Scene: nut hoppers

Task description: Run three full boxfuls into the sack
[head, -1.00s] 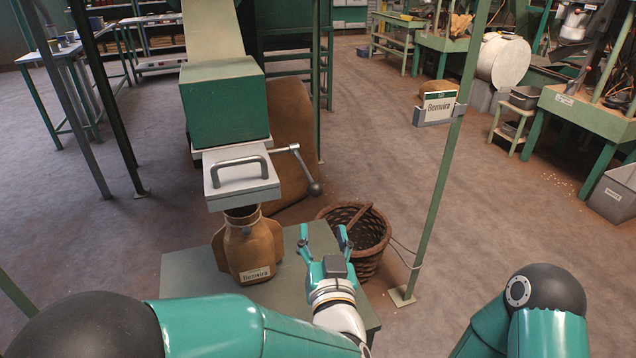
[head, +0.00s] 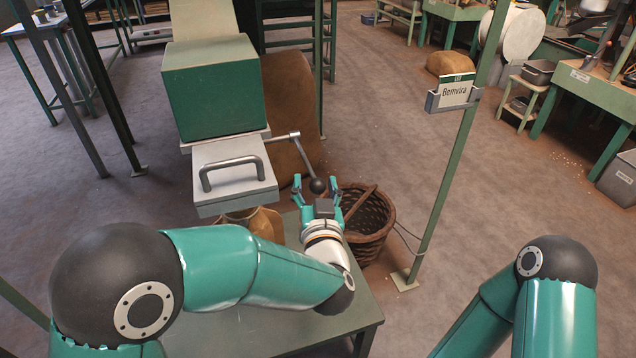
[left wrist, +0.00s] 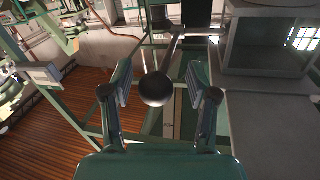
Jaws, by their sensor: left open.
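The green box (head: 213,92) sits under the chute, with a grey part with a bar handle (head: 235,185) below it. A crank lever (head: 285,138) with a dark ball knob (head: 317,186) sticks out to the right. The brown sack (head: 262,222) is below the grey part, mostly hidden by it and my arm. My left gripper (head: 317,183) is open, its fingers on either side of the knob in the head view. In the left wrist view the knob (left wrist: 156,88) shows between the open fingers (left wrist: 160,78); I cannot tell if they touch it. My right gripper is out of view.
A wicker basket (head: 368,222) stands close to the right of my left gripper. A green post (head: 445,180) carries a "Bemvira" card (head: 456,92). The green bench top (head: 300,310) lies under my left arm. Open floor lies beyond the post.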

